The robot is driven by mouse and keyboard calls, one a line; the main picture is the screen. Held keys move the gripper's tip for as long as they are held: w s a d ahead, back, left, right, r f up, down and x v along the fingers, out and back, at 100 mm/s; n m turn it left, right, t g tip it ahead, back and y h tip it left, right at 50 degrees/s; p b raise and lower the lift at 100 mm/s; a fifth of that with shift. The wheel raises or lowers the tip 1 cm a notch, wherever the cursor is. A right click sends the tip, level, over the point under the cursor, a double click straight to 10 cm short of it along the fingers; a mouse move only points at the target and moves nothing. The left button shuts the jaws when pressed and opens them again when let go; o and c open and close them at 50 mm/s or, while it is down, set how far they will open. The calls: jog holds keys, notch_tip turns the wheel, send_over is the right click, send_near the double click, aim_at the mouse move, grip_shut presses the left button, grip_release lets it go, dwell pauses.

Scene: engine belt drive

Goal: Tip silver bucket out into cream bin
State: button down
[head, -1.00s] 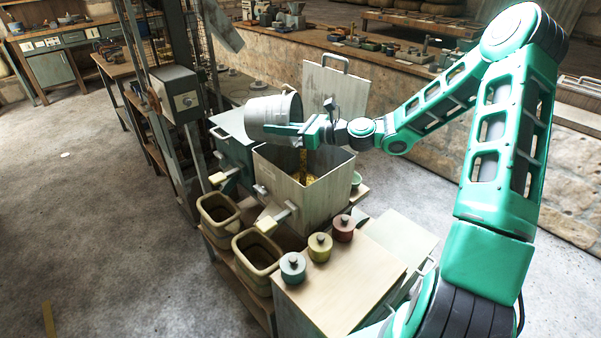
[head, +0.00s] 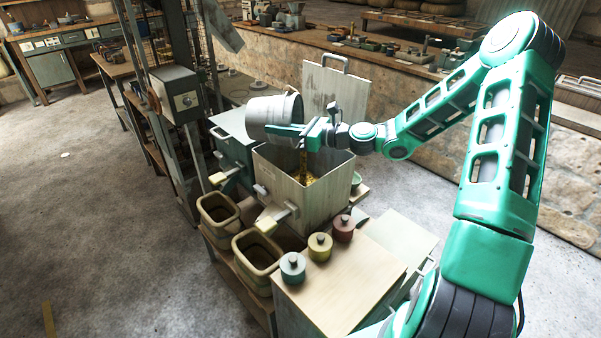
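The silver bucket (head: 268,115) hangs over the open cream bin (head: 313,201), tilted with its mouth toward the right. My gripper (head: 292,131) is shut on the bucket at its rim side. A stream of yellow-brown contents (head: 303,163) falls from the bucket's mouth into the bin, where yellow material lies inside. The cream bin's lid (head: 336,92) stands raised behind it. The bucket's inside is mostly hidden by my gripper.
A dark green bin (head: 234,135) with a closed lid stands left of the cream bin. Two tan tubs (head: 258,256) sit in front. A metal frame post rises at the left.

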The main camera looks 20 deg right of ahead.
jog(key=shift+s+d+y, duration=0.15)
jog(key=shift+d+y, duration=0.05)
jog(key=shift+y, duration=0.1)
dwell(0.9)
jog(key=shift+s+d+r+t+y, duration=0.2)
jog(key=shift+s+d+t+y, duration=0.1)
jog(key=shift+d+t+y, duration=0.25)
dwell(2.8)
jog(key=shift+w+a+f+h, duration=0.1)
jog(key=shift+a+f+h, duration=0.05)
jog(key=shift+a+h, duration=0.15)
jog(key=shift+d, duration=0.25)
dwell(0.6)
jog(key=shift+a, duration=0.1)
jog(key=shift+d, duration=0.2)
dwell(0.3)
